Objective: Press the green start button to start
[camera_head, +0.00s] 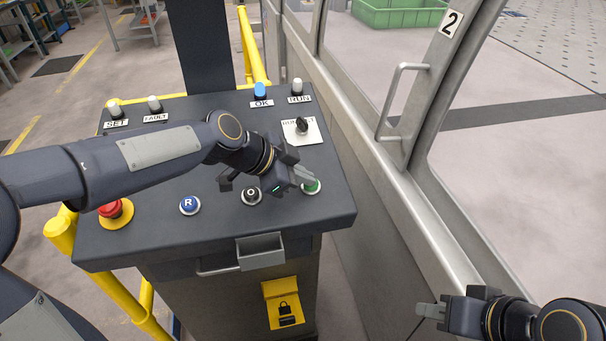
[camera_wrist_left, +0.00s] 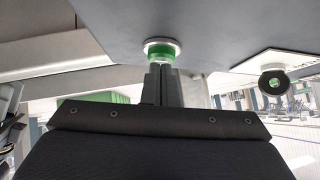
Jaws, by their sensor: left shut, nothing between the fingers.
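The green start button (camera_head: 311,187) sits at the right front of the dark control panel (camera_head: 235,225), in a pale ring. My left gripper (camera_head: 314,181) is shut and empty, with its fingertips at the green button. In the left wrist view the closed fingers (camera_wrist_left: 163,80) meet the green button (camera_wrist_left: 160,53) or stop just short of it; I cannot tell whether it is pressed in. The fingers partly cover the button in the head view. My right gripper (camera_head: 422,310) is at the lower right, away from the panel; its jaw opening is unclear.
The panel also carries a red emergency button (camera_head: 115,209), a blue R button (camera_head: 190,205), a black O button (camera_head: 251,196) and a rotary switch (camera_head: 302,126). A machine door with a handle (camera_head: 399,100) stands to the right.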

